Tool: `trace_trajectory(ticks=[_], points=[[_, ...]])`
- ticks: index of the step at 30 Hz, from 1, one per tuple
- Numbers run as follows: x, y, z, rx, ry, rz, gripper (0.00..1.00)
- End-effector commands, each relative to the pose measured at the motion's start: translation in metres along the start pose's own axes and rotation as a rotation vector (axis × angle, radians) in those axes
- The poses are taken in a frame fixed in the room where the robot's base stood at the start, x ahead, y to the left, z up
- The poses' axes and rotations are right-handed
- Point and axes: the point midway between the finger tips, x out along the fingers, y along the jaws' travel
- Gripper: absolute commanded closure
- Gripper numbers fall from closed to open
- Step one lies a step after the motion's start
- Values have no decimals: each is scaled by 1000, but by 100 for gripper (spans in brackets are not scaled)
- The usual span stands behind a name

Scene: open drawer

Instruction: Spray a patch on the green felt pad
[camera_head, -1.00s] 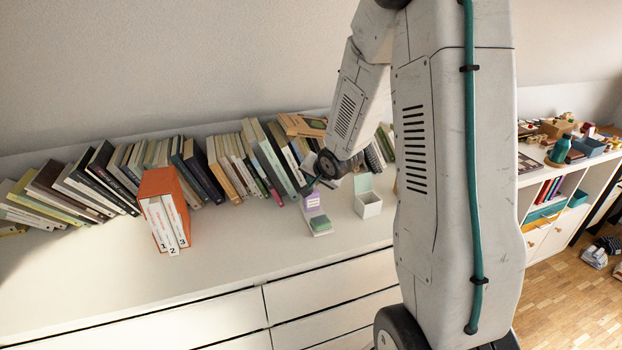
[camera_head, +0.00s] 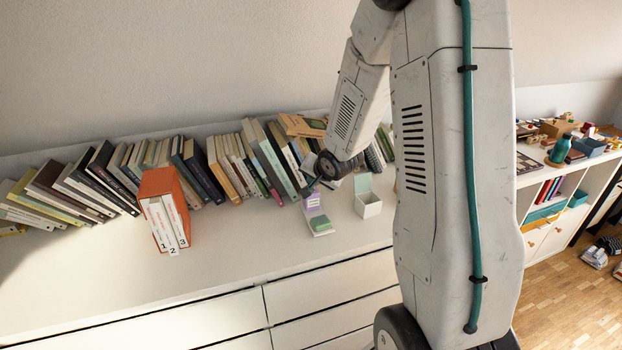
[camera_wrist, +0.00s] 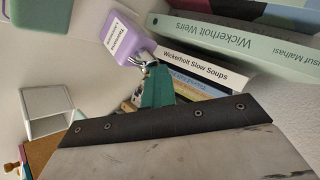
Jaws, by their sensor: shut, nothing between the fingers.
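A small purple block-shaped item (camera_head: 312,201) with a white label, which may be the sprayer, stands on the white cabinet top. It also shows in the wrist view (camera_wrist: 122,37), label facing up-left. The green felt pad (camera_head: 321,223) lies on a pale base just in front of it. My gripper (camera_head: 309,188) is just behind and above the purple item.
A white open box (camera_head: 368,205) with a pale green lid stands to the right; it shows in the wrist view (camera_wrist: 48,109). A row of leaning books (camera_head: 268,155) stands close behind my gripper. An orange binder case (camera_head: 165,208) is left. The front cabinet top is clear.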

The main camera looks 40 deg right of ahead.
Motion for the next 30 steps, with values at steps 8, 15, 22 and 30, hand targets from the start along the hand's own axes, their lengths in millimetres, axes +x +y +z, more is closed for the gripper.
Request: trace_trajectory(ticks=[8,15,22,30], points=[[-9,-3,-3,1,-8,7,100],[-26,-18,-18,0,-4,3,100],[-40,-28,-28,-1,-2,1,100],[-42,-30,-30,0,-1,2,100]])
